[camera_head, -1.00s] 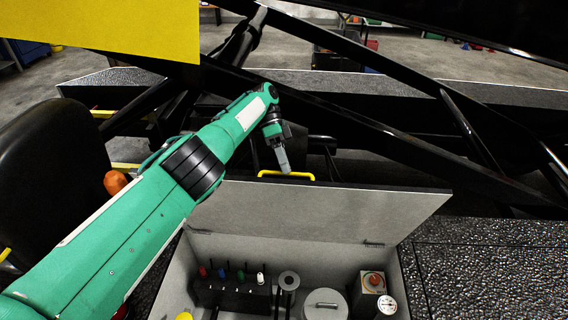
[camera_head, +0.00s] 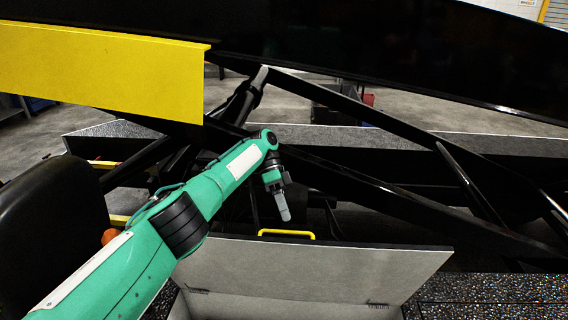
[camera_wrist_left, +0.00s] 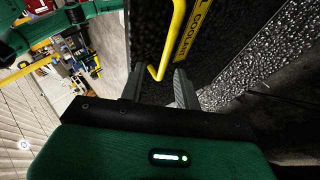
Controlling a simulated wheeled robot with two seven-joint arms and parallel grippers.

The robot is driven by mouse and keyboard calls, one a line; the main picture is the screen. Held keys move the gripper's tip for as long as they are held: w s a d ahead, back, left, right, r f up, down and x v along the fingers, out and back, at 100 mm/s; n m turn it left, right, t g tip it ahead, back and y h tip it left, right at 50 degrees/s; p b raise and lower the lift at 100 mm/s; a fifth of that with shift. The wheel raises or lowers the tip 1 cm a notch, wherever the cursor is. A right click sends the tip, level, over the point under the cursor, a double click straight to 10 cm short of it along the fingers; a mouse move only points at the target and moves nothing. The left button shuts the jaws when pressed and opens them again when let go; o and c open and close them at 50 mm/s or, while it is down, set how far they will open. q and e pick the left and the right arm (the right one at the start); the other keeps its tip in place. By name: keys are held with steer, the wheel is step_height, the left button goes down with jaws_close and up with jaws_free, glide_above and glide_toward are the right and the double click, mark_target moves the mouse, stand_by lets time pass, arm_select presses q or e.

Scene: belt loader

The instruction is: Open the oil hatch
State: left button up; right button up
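The hatch lid (camera_head: 310,272) stands raised at the bottom of the head view, its pale inner face toward me. A yellow handle (camera_head: 287,233) shows at its top edge. The lid's dark outer face with a yellow "COOLANT" label (camera_wrist_left: 193,35) is in the left wrist view, where the handle (camera_wrist_left: 172,45) also shows. My left gripper (camera_head: 285,214) is just above the handle, with a small gap in the head view. In the wrist view its two fingers (camera_wrist_left: 159,88) are apart, and the handle's bent end appears between or just beyond their tips. My right gripper is not in view.
Black diagonal beams (camera_head: 400,200) cross behind the lid, close to my left arm. A yellow panel (camera_head: 100,75) hangs at upper left. A black rounded seat-like form (camera_head: 50,230) stands at left. Dark speckled flooring (camera_head: 490,295) lies at lower right.

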arm_select(q)
step_height(320, 180, up, 16)
steer(key=p, duration=0.1)
steer(key=shift+s+f, duration=0.2)
steer(key=shift+s, duration=0.2)
